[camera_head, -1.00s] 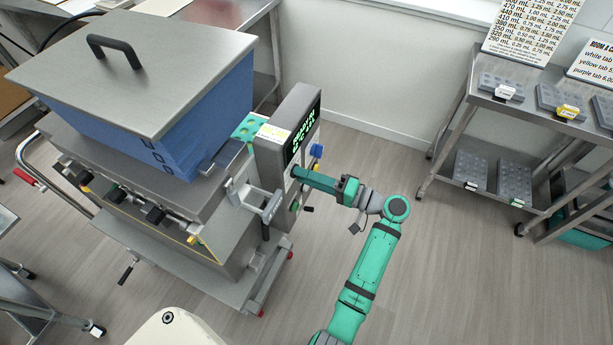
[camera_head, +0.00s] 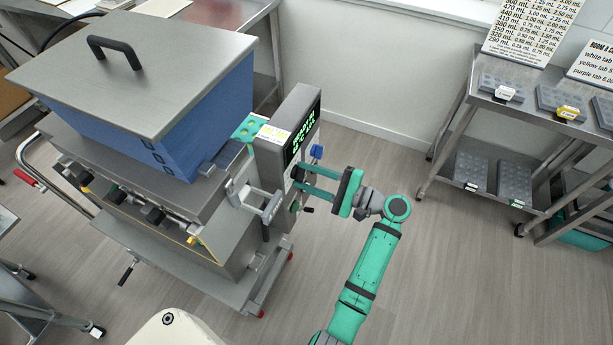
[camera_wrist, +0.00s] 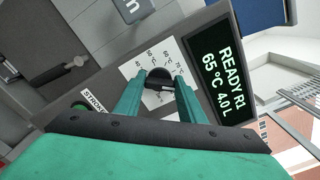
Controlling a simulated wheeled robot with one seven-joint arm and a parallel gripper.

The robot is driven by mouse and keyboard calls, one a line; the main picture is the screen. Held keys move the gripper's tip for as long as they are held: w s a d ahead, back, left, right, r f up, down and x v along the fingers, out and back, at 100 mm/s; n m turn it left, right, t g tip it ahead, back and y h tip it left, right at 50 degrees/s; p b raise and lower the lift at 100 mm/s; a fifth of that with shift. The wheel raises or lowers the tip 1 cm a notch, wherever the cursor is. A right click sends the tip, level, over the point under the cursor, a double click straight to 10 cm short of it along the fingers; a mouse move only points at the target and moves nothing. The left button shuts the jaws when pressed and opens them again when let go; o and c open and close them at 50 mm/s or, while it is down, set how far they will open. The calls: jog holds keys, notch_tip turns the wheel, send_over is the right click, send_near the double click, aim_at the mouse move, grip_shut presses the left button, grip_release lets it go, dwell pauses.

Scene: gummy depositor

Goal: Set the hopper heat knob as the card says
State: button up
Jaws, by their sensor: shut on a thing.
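The hopper heat knob (camera_wrist: 158,76) is black and round, on a white dial plate (camera_wrist: 140,64) with temperature marks around it. My gripper (camera_wrist: 158,86) is shut on the knob, one green finger on each side. The mark it points to is too small to read. The display (camera_wrist: 222,72) beside it reads READY R1, 65 °C, 4.0 L. In the head view my gripper (camera_head: 298,178) reaches the front of the grey control box (camera_head: 268,158), and its fingertips hide the knob there.
The blue hopper (camera_head: 205,110) with a grey lid (camera_head: 140,60) stands left of the control box. A blue part (camera_head: 317,151) sticks out near my fingers. A steel rack (camera_head: 520,112) with trays stands at right. Floor between them is clear.

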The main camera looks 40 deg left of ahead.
jog(key=m, duration=0.4)
jog(key=shift+w+m, duration=0.1)
jog(key=shift+m, duration=2)
jog(key=o, duration=1)
jog(key=shift+o, duration=0.2)
jog(key=v, duration=1.1)
jog(key=shift+a, duration=0.1)
